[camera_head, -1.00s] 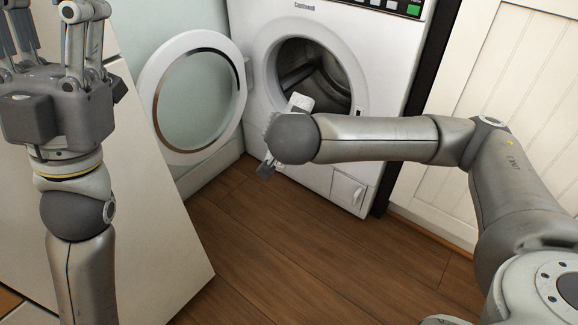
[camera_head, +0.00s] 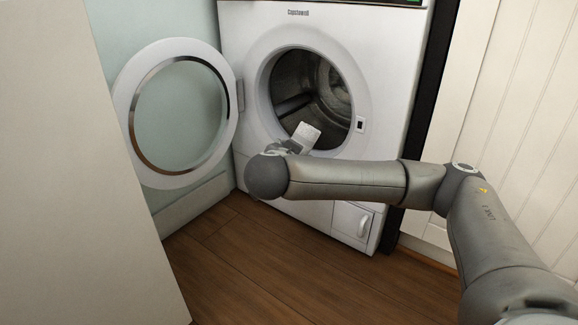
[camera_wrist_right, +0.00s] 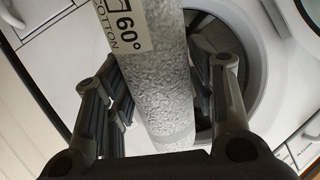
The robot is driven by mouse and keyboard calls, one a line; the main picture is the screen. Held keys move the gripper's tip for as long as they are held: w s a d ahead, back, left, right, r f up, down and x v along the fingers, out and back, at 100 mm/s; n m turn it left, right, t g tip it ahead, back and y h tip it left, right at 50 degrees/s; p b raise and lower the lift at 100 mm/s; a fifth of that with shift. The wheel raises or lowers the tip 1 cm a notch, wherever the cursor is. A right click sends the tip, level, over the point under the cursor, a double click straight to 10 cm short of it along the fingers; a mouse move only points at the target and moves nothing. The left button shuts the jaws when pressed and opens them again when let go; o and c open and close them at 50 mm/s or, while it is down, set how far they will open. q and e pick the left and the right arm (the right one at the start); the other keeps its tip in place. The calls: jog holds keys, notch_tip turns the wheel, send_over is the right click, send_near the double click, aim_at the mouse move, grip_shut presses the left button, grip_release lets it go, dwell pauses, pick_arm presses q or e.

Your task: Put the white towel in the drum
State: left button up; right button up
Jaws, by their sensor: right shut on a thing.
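The white towel (camera_head: 308,133) is a small pale roll held at the lower front of the washing machine's round opening in the head view. In the right wrist view the towel (camera_wrist_right: 163,85) is a rough-textured white roll with a "60° COTTON" label. My right gripper (camera_wrist_right: 165,75) is shut on it, with fingers on both sides. In the head view the right gripper (camera_head: 285,148) is largely hidden behind my wrist. The drum (camera_head: 335,85) is a dark metal cavity, open to the front. I cannot tell whether the towel is past the rim. My left gripper is out of view.
The round glass door (camera_head: 122,105) stands swung open to the left. The washing machine (camera_head: 395,95) has a small flap (camera_head: 353,222) at its lower right. A pale panel (camera_head: 70,170) fills the left side. The wooden floor (camera_head: 270,265) in front is clear.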

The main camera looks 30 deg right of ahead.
jog(key=w+d, duration=2)
jog(key=w, duration=0.3)
jog(key=shift+d+p, duration=0.3)
jog(key=shift+p, duration=0.1)
jog(key=o, duration=1.3)
jog(key=shift+r, duration=0.1)
